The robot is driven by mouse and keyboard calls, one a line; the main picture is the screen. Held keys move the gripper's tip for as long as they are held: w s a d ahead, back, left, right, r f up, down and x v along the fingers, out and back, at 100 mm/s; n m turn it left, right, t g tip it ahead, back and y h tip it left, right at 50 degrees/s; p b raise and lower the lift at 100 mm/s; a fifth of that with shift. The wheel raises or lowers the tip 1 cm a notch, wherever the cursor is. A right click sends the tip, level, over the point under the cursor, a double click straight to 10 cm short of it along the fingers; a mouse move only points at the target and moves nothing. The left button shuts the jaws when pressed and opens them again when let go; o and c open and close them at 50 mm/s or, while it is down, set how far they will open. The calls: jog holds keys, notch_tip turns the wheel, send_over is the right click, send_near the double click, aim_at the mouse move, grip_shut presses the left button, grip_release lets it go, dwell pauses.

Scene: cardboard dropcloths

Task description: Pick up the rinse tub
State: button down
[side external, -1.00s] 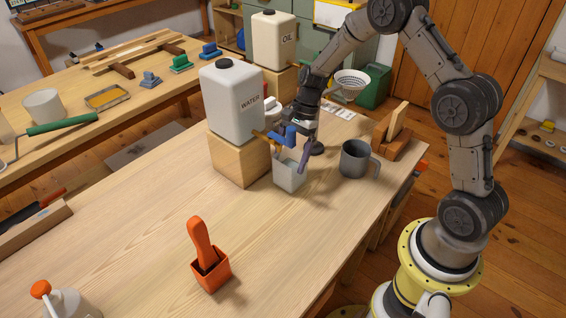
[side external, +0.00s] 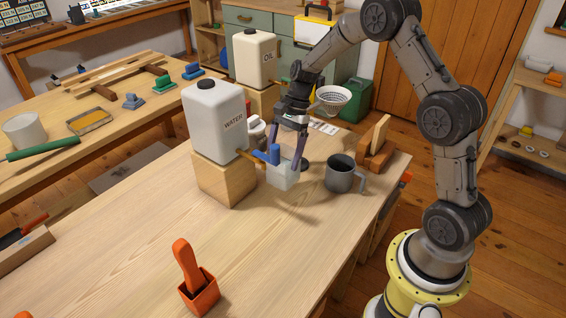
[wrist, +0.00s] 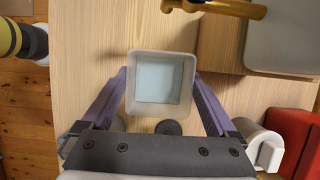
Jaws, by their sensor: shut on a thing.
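The rinse tub (side external: 282,178) is a small square, pale translucent container. It is upright beside the water jug's wooden block and appears a little above the table in the side view. In the wrist view the tub (wrist: 160,57) shows from above, with a pale blue-grey inside. My gripper (side external: 286,160) points down, shut on the tub, with a purple finger against each of two opposite sides. The blue tap (side external: 273,154) of the water jug overlaps the tub in the side view.
The white water jug (side external: 213,120) stands on a wooden block (side external: 222,182). A grey mug (side external: 341,175) stands close at the right, with a wooden stand (side external: 377,155) behind it. An orange box with a handled tool (side external: 199,294) is near the front.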

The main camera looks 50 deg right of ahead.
notch_tip(320, 180, up, 9)
dwell(0.7)
dwell(0.3)
